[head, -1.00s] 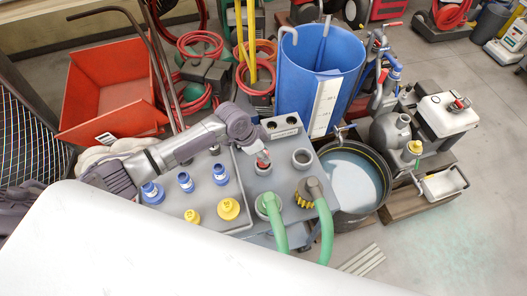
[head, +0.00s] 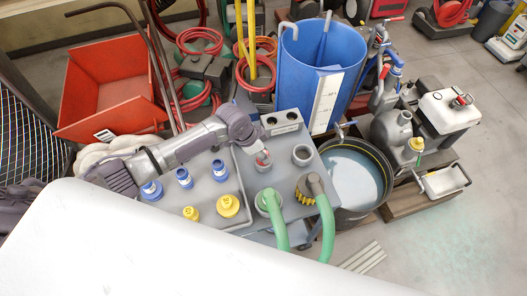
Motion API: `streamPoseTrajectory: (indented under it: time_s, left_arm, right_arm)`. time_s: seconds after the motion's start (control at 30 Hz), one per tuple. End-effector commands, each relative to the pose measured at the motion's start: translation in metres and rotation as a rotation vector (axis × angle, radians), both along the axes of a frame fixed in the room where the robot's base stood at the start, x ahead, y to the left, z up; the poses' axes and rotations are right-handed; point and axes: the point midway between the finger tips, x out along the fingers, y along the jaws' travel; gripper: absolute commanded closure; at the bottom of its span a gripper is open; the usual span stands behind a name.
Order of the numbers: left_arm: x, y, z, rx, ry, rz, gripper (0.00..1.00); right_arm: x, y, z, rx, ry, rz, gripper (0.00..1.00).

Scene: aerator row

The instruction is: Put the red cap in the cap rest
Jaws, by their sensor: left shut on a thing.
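The red cap (head: 262,158) is at the tips of my left gripper (head: 258,147), which reaches in from the left and is shut on it. The cap is over a grey round port on the grey cart top (head: 277,184). I cannot tell whether it touches the port or is just above it. A grey block with two dark round holes (head: 283,122), which looks like the cap rest, stands at the back of the cart top, just behind the gripper. Both holes look empty. My right gripper is not in view.
An open grey port (head: 302,155) is right of the red cap. Two green hoses (head: 273,217) rise from the cart's front. Blue fittings (head: 184,178) and yellow caps (head: 228,205) stand in the tray at left. A blue barrel (head: 320,70) stands close behind the block.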

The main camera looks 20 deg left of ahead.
Motion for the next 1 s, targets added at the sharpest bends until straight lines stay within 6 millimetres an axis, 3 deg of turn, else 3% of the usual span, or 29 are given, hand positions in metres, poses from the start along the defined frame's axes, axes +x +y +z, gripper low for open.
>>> streamPoseTrajectory:
  time_s: [0.07,0.1,0.27,0.67,1.0]
  left_arm:
    - [0.0,0.0,-0.003,0.0,0.0,0.0,1.0]
    - [0.0,0.0,-0.003,0.0,0.0,0.0,0.67]
    - [0.0,0.0,-0.002,0.0,0.0,0.0,0.4]
    - [-0.001,0.002,0.003,0.0,-0.001,0.0,0.39]
    - [-0.015,0.023,0.064,0.002,-0.004,0.0,0.39]
  right_arm:
    - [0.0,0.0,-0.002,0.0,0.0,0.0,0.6]
    - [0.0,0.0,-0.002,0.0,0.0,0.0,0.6]
    - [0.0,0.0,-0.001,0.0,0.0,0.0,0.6]
    - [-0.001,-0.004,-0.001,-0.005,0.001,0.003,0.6]
    - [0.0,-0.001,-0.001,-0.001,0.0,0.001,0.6]
